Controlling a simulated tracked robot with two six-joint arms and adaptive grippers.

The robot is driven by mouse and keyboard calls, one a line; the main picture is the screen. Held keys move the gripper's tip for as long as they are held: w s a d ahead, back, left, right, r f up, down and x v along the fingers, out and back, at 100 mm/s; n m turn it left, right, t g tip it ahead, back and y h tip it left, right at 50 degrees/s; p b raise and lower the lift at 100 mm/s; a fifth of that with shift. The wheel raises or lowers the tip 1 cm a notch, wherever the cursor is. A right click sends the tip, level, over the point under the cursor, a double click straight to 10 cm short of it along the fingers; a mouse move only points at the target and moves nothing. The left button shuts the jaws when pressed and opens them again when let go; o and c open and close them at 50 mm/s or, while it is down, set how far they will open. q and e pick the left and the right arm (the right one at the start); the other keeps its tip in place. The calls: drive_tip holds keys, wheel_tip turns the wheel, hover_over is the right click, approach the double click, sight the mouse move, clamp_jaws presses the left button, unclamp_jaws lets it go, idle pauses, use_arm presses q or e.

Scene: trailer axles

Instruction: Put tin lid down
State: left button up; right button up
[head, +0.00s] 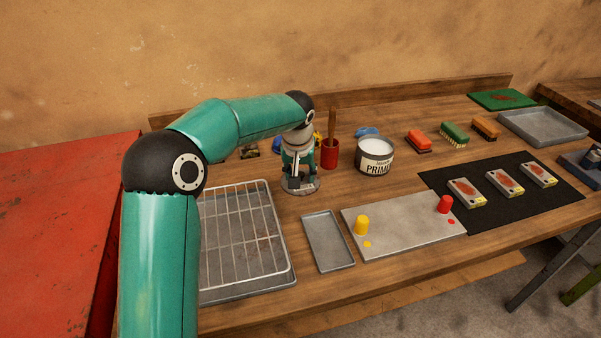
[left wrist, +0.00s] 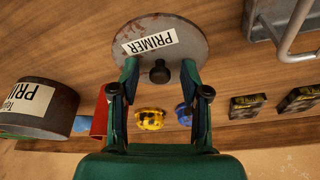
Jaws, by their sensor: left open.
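The tin lid (left wrist: 160,38) is a round, grey, rust-marked disc with a PRIMER label and a dark knob (left wrist: 159,72). In the head view the lid (head: 301,190) appears to lie flat on the wooden bench, left of the open primer tin (head: 376,162). The tin also shows in the left wrist view (left wrist: 42,108). My left gripper (left wrist: 160,66) is open right over the lid, with one finger on each side of the knob and gaps between. In the head view the gripper (head: 298,176) partly hides the lid. My right gripper is not in view.
A red pot with a brush (head: 329,153) stands close to the gripper's right. A wire rack over a tray (head: 245,240) lies at left, a small grey tray (head: 328,240) in front. A pale plate (head: 405,228) holds yellow and red caps. Brushes lie farther right.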

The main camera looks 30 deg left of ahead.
use_arm(q)
drive_tip(key=shift+r, duration=0.15)
drive_tip(key=v, duration=1.1)
drive_tip(key=shift+r+p, duration=0.3)
drive_tip(key=shift+r, duration=0.1)
drive_tip(key=shift+s, duration=0.15)
